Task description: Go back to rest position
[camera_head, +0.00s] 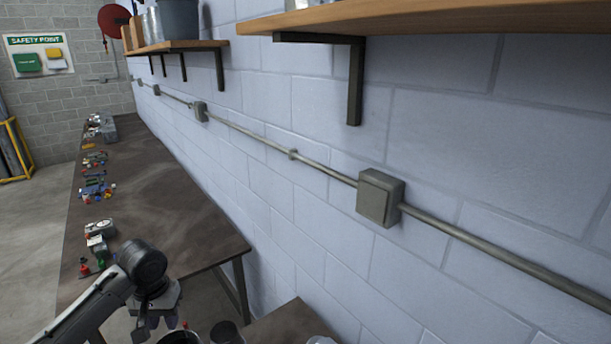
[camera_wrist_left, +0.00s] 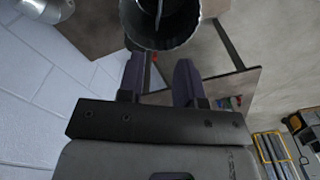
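My left gripper (camera_head: 154,325) hangs at the lower left of the head view, near the front end of the long brown table. In the left wrist view its two dark fingers (camera_wrist_left: 160,80) stand apart with nothing held between them. A dark round container (camera_wrist_left: 160,25) shows just beyond the fingertips; I cannot tell whether they touch it. In the head view a round open container (camera_head: 180,337) and a dark one (camera_head: 226,332) sit at the bottom edge, partly cut off. My right gripper is not in view.
The long table (camera_head: 165,195) runs along the block wall, with several small parts on its left side. A nearer brown table (camera_head: 290,325) shows at the bottom. Shelves (camera_head: 450,17) and a conduit with a grey box (camera_head: 379,198) are on the wall.

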